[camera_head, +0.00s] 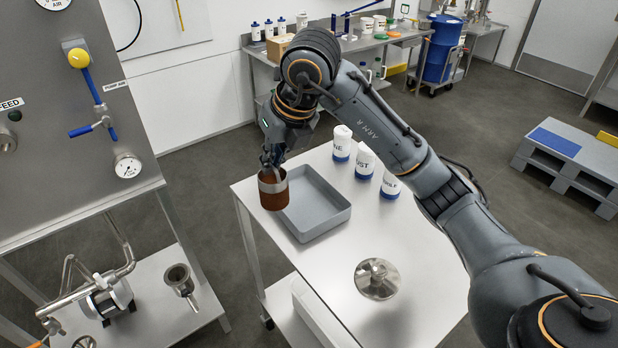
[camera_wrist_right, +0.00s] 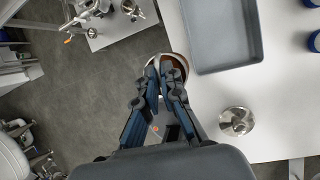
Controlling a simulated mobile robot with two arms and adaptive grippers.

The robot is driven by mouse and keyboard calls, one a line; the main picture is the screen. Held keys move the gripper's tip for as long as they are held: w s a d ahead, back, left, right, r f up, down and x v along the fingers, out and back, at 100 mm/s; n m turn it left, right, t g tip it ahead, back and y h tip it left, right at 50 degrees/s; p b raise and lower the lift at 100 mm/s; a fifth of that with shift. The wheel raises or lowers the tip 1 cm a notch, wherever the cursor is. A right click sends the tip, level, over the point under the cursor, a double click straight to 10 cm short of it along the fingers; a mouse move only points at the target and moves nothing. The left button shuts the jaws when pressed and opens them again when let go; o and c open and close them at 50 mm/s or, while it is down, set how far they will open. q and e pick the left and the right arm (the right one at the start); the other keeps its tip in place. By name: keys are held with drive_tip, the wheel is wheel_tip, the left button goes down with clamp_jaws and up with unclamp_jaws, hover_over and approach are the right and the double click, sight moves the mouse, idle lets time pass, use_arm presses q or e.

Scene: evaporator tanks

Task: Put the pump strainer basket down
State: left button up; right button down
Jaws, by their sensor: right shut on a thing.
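The pump strainer basket (camera_head: 273,190) is a brown cylinder with a metal band at its top. My right gripper (camera_head: 271,160) is shut on its rim and holds it upright in the head view, at the left edge of the white table and beside the grey tray. In the right wrist view the basket (camera_wrist_right: 168,66) is partly hidden behind the fingers of my right gripper (camera_wrist_right: 164,68). I cannot tell how high the basket is above the tabletop. The grey tray (camera_head: 336,212) is empty. My left gripper is in neither view.
The white table (camera_head: 420,270) carries a round metal lid (camera_head: 377,279) and three white bottles (camera_head: 364,162) with blue labels. A pump (camera_head: 105,298) and a metal strainer housing (camera_head: 180,284) stand on the lower shelf at left. Free tabletop lies right of the tray.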

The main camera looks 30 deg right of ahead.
drive_tip(key=shift+w+d+f+p, duration=0.15)
drive_tip(key=shift+d+p, duration=0.15)
drive_tip(key=shift+d, duration=0.25)
drive_tip(key=w+d+f+p, duration=0.5)
drive_tip(key=d+f, duration=0.4)
drive_tip(key=f, duration=0.2)
drive_tip(key=shift+w+f+p, duration=0.35)
drive_tip(key=shift+w+f, duration=0.05)
drive_tip(key=shift+w, duration=0.05)
drive_tip(key=shift+d+f, duration=0.1)
drive_tip(key=shift+f, duration=0.05)
drive_tip(key=c, duration=1.5)
unclamp_jaws()
